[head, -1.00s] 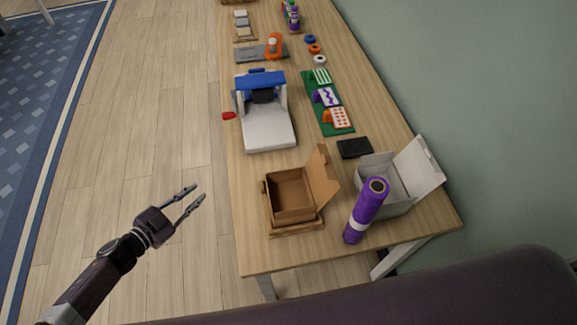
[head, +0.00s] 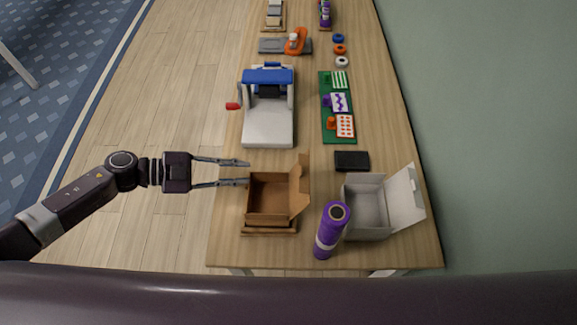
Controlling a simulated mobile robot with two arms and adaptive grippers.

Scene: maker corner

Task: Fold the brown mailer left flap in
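The brown mailer (head: 270,196) is an open cardboard box near the front of the table, with its lid (head: 301,188) standing up on the right side. A brown flap (head: 268,228) lies outward along its near side. The left flap is hard to make out; the box's left edge is next to my fingertips. My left gripper (head: 248,173) comes in from the left, open and empty, its two fingers pointing right at the far left corner of the mailer. I cannot tell whether the lower fingertip touches it. My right gripper is not in view.
A purple roll (head: 332,230) stands right of the mailer, before an open white box (head: 369,207). A black pad (head: 352,161) lies behind them. A white and blue machine (head: 268,122) with a red handle (head: 233,106) stands beyond my gripper. A green board (head: 337,112) lies further right.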

